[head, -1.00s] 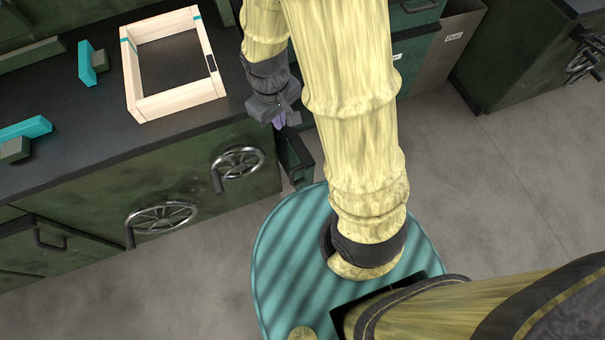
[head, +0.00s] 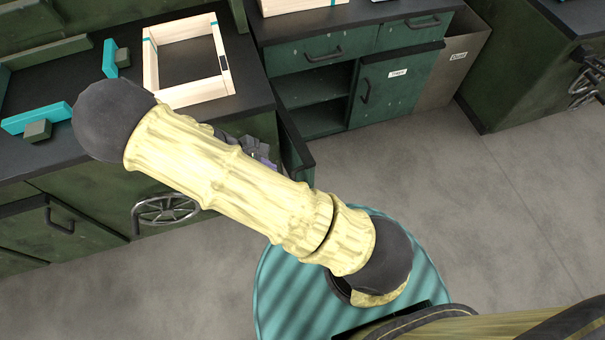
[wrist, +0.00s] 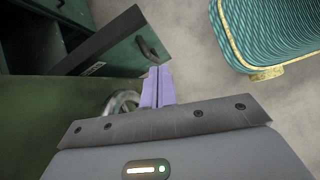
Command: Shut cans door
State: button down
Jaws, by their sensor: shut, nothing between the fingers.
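The open cabinet door (head: 294,150) is dark green and stands swung out at the left of an open shelf compartment (head: 320,100) in the head view. In the wrist view the door (wrist: 118,52) shows its face, a dark handle (wrist: 147,48) and a small label (wrist: 93,68) too small to read. My gripper (wrist: 158,72) is shut and empty, its purple fingers pointing toward the door's handle end; I cannot tell if they touch. In the head view my gripper (head: 262,162) is mostly hidden behind my arm.
A shut door labelled Trays (head: 398,90) is right of the open compartment. A bench with a wooden frame (head: 190,95) and a handwheel (head: 166,208) stands left; another handwheel (wrist: 122,103) is close to my gripper in the wrist view. The floor at right is clear.

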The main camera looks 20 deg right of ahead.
jog(key=shift+a+f+n+t+h, duration=0.25)
jog(key=shift+a+f+n+h, duration=0.1)
jog(key=shift+f+n, duration=0.25)
jog(key=shift+a+f+n+t+h, duration=0.2)
jog(key=shift+a+f+n+h, duration=0.1)
jog(key=shift+f+n, duration=0.3)
jog(key=shift+a+f+n+t+h, duration=0.25)
jog(key=shift+f+n+h, duration=0.1)
jog(key=shift+f+n, duration=0.2)
jog(key=b, duration=0.3)
send_near(308, 173)
jog(key=x, duration=0.5)
jog(key=shift+s+f, duration=0.2)
jog(key=shift+f, duration=0.05)
jog(key=shift+w+d, duration=0.1)
jog(key=shift+d, duration=0.2)
